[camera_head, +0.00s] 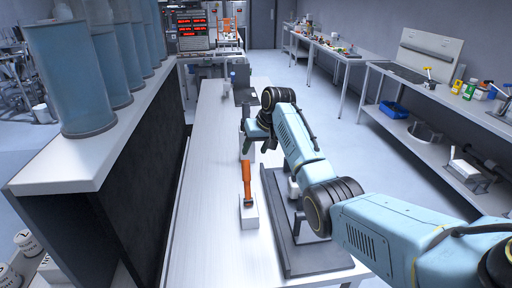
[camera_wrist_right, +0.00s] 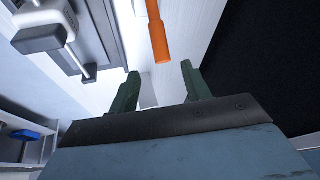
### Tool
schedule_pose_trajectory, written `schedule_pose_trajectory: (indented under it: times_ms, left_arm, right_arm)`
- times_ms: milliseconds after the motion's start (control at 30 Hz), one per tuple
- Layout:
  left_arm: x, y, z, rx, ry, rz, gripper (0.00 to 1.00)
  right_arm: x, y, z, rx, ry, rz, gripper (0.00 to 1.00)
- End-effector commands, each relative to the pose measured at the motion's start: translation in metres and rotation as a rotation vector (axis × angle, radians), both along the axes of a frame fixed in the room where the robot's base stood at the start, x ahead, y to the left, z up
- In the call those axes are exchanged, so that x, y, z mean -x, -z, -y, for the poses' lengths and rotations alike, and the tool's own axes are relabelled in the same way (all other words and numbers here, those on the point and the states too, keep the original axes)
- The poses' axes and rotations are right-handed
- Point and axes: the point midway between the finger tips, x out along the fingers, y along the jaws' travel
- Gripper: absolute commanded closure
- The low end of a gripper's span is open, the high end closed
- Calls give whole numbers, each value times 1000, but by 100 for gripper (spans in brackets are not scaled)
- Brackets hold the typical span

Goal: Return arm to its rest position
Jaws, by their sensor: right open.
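My right arm (camera_head: 300,150) comes in from the lower right in the head view and reaches over the white table. My right gripper (camera_head: 250,136) hangs above the table, partly hidden by its own wrist. In the wrist view, the two green fingers of the right gripper (camera_wrist_right: 160,76) stand apart with nothing held between them. An orange-handled tool (camera_head: 247,178) stands upright on a small white block (camera_head: 250,214), apart from the gripper in the head view. The orange handle (camera_wrist_right: 158,35) shows beyond the fingers in the wrist view. My left gripper is not in view.
A dark plate (camera_head: 300,259) with a device on it lies under my arm, right of the white block. A dark divider with a white ledge (camera_head: 70,165) and tall blue cylinders (camera_head: 65,80) borders the left. A side bench (camera_head: 455,110) stands right, across open floor.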

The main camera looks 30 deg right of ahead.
Motion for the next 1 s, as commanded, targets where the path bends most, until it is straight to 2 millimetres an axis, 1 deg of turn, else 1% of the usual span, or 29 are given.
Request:
schedule_pose_trajectory:
  times_ms: [433,500,567,667,700,767,800,867,900,967,1000]
  left_arm:
    - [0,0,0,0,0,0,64]
    - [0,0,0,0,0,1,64]
    - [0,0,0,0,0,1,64]
    - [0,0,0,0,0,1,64]
    - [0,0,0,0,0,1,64]
    - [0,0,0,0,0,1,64]
    - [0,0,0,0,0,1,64]
    - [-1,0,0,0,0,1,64]
    - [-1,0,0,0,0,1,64]
    - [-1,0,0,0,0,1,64]
    - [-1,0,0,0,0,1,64]
  right_arm:
    - [0,0,0,1,0,0,52]
    - [2,4,-1,7,-3,-3,52]
    - [7,14,-3,20,-9,-9,52]
    - [25,41,-11,61,-30,-24,52]
    - [35,56,-17,82,-43,-32,52]
    - [54,78,-25,118,-67,-44,52]
    - [68,92,-32,140,-84,-49,52]
    - [90,111,-42,169,-109,-57,52]
    - [106,123,-50,186,-129,-61,52]
    - [131,140,-61,208,-155,-68,52]
    - [148,149,-69,220,-174,-72,52]
